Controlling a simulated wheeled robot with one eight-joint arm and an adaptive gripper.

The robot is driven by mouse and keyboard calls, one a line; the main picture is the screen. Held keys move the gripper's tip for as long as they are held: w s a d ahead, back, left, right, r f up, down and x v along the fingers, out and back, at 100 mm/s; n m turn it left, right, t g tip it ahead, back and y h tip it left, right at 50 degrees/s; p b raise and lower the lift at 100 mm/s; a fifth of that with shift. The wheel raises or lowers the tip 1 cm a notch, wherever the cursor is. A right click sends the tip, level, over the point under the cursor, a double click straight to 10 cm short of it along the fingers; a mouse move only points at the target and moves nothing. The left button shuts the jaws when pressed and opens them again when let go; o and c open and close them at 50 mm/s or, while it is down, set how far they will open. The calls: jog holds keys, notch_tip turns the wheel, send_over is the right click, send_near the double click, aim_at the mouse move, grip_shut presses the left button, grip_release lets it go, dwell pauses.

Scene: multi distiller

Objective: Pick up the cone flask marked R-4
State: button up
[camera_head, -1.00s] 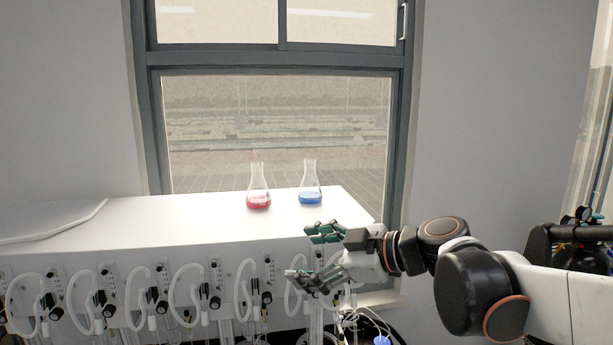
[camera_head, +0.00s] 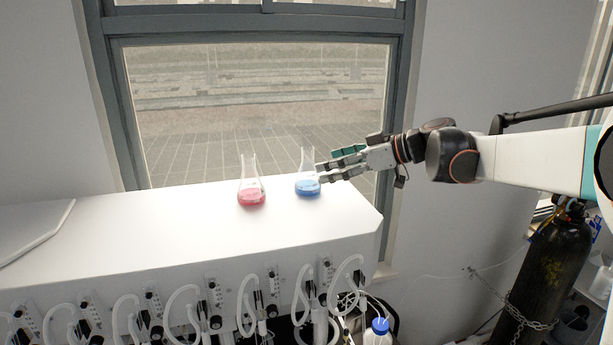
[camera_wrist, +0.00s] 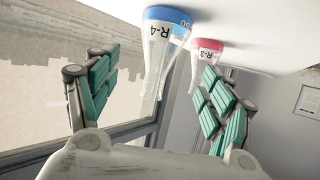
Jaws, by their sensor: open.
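The cone flask marked R-4 (camera_head: 307,184) holds blue liquid and stands upright on the white bench top, near its right end. In the wrist view the R-4 flask (camera_wrist: 165,30) appears upside down, its label readable, between the open fingers. The flask marked R-3 (camera_head: 251,190) holds pink liquid and stands to the left of it; the wrist view shows R-3 (camera_wrist: 205,50) beyond R-4. My gripper (camera_head: 330,167) is open and empty, its fingertips close to the right side of the R-4 flask. Whether they touch it I cannot tell.
The white bench (camera_head: 150,235) has free room left of the flasks, with a raised panel (camera_head: 30,228) at far left. A window (camera_head: 250,110) stands behind. Tubes and valves line the bench front. A dark gas cylinder (camera_head: 548,270) stands at the right.

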aim_at(315, 170)
jog(key=p+x, duration=0.1)
jog(key=x, duration=0.7)
jog(key=shift+f+p, duration=0.2)
jog(key=shift+p, duration=0.1)
jog(key=shift+s+d, duration=0.1)
jog(key=shift+d, duration=0.05)
jog(key=shift+c, duration=0.6)
jog(key=c, duration=1.1)
